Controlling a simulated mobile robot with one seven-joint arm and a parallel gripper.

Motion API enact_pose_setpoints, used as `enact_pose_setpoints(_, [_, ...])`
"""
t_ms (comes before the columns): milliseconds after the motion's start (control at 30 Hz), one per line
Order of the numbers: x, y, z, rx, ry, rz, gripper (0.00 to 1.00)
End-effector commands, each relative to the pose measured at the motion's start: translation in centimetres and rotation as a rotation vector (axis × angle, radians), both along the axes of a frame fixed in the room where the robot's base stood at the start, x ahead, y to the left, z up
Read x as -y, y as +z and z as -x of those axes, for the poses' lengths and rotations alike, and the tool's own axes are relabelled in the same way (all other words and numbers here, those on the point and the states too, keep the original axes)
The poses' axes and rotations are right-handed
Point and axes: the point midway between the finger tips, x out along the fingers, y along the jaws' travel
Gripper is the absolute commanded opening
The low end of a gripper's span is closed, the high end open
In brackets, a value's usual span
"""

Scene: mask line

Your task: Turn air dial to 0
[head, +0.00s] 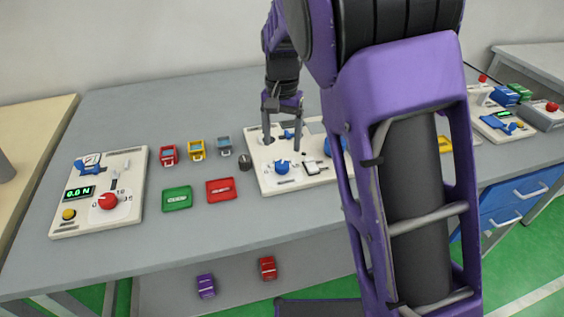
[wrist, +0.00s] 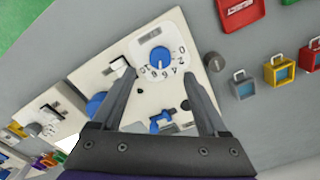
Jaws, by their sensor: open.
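A blue round dial (wrist: 159,57) with a ring of printed numbers, 0 among them, sits on a pale panel (wrist: 125,50) in the wrist view. It also shows as a blue knob (head: 282,166) on the middle panel (head: 270,184) in the head view. I cannot tell which number its pointer marks, and no label saying air is legible. My gripper (wrist: 160,75) is open and empty, its fingers pointing down at the panel. In the wrist view the dial shows between and just beyond the fingertips. In the head view my gripper (head: 282,147) is behind the dial, not touching it.
A blue lever (wrist: 160,122) and a larger blue knob (wrist: 97,104) share the panel. A dark grey cylinder (head: 245,162) stands at its left edge. Green (head: 177,198) and red (head: 221,190) trays lie left, with several padlock-like blocks behind. My arm hides the panel's right side.

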Motion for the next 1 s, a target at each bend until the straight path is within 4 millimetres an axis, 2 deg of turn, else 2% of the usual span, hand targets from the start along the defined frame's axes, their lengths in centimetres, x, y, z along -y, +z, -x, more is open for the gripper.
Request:
enact_pose_setpoints(33, [0.0, -1.4, 0.1, -0.003, 0.0, 0.002, 0.77])
enact_pose_setpoints(100, [0.0, -2.9, 0.1, -0.003, 0.0, 0.002, 0.77])
enact_pose_setpoints(300, [0.0, -5.8, 0.0, -0.001, 0.001, 0.002, 0.77])
enact_pose_setpoints(500, [0.0, -7.0, 0.0, 0.001, 0.0, 0.0, 0.77])
enact_pose_setpoints(767, [0.0, -7.0, 0.0, 0.001, 0.001, 0.0, 0.77])
enact_pose_setpoints(1000, [0.0, -7.0, 0.0, 0.001, 0.001, 0.0, 0.35])
